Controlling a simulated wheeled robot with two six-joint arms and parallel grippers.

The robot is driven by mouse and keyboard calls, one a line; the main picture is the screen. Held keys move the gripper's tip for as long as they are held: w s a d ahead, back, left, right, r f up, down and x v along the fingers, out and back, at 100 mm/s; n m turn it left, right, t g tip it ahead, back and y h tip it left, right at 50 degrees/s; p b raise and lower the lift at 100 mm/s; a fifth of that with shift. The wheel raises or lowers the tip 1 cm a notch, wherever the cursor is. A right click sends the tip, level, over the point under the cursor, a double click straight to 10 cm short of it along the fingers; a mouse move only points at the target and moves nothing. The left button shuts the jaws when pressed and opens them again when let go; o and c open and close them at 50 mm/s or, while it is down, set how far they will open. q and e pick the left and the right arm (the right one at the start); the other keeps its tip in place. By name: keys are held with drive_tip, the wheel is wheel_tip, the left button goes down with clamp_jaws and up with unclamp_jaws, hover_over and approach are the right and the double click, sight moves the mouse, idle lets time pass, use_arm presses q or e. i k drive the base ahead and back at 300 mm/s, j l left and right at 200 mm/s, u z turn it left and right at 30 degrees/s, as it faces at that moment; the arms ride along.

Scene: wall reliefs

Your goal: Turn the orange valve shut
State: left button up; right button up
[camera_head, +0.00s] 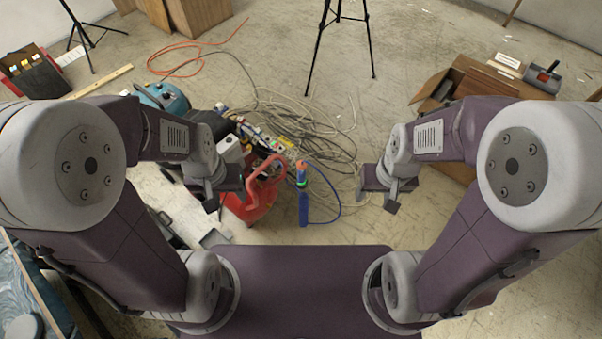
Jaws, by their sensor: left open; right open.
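An orange piece (301,168), which looks like the valve, sits on top of an upright blue cylinder (303,208) on the floor ahead of me. A thin blue hose runs from near its top. The valve's handle position is too small to tell. My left gripper (227,196) is open, to the left of the cylinder and in front of a red tank. My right gripper (377,198) is open, to the right of the cylinder. Neither gripper appears to touch the valve or cylinder, and nothing shows between their fingers.
A red tank (256,200) with a curved handle stands just left of the cylinder. Tangled cables (320,125) lie behind it. A black tripod (340,45) stands farther back. An open cardboard box (450,105) is at the right. Floor right of the cylinder is mostly clear.

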sight(299, 167)
drive_tip(key=i+l+u, duration=0.15)
drive_tip(key=u, duration=0.2)
drive_tip(key=i+l+u, duration=0.15)
drive_tip(key=u, duration=0.2)
drive_tip(key=i+l+u, duration=0.1)
drive_tip(key=l+u, duration=0.25)
